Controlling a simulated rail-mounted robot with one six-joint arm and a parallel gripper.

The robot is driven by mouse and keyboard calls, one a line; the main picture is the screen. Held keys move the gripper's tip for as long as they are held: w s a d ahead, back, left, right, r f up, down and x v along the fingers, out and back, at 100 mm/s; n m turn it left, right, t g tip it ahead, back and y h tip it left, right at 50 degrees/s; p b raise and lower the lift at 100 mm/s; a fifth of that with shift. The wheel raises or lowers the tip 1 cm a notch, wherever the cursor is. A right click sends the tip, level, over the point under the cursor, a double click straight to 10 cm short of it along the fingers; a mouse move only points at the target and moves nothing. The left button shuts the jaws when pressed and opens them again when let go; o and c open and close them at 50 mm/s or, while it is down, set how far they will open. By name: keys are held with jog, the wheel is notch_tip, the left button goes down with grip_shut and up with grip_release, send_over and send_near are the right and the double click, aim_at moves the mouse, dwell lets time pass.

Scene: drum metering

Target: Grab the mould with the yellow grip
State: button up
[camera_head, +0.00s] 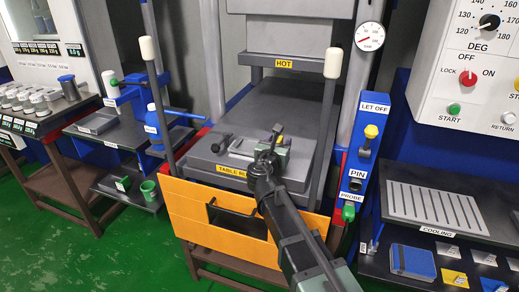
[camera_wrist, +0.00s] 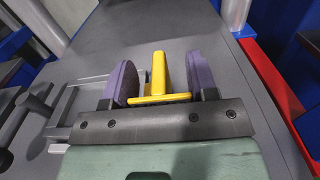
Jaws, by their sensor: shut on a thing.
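My gripper (camera_wrist: 163,80) is at the press table, with its two purple-padded fingers on either side of a yellow grip (camera_wrist: 158,70). The yellow grip has an upright plate and a flat yellow bar that spans between the fingers. The jaws are shut on it. My gripper also shows in the head view (camera_head: 272,148), low over the grey table block, where the yellow grip is hidden. A light grey plate (camera_head: 241,147) shows just left of my gripper. The rest of the mould is mostly hidden by my gripper, and I cannot tell whether it touches the table.
The grey table block (camera_head: 207,160) lies under the HOT plate (camera_head: 285,64), between two upright rods with white tops. A dark handle (camera_head: 222,143) stands left of my gripper. A blue LET OFF panel (camera_head: 368,150) is at right. The COOLING rack (camera_head: 430,205) stands farther right.

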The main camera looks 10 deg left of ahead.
jog(key=shift+c, duration=0.6)
jog(key=shift+r, duration=0.1)
notch_tip(320, 180, up, 20)
jog(key=p, duration=2)
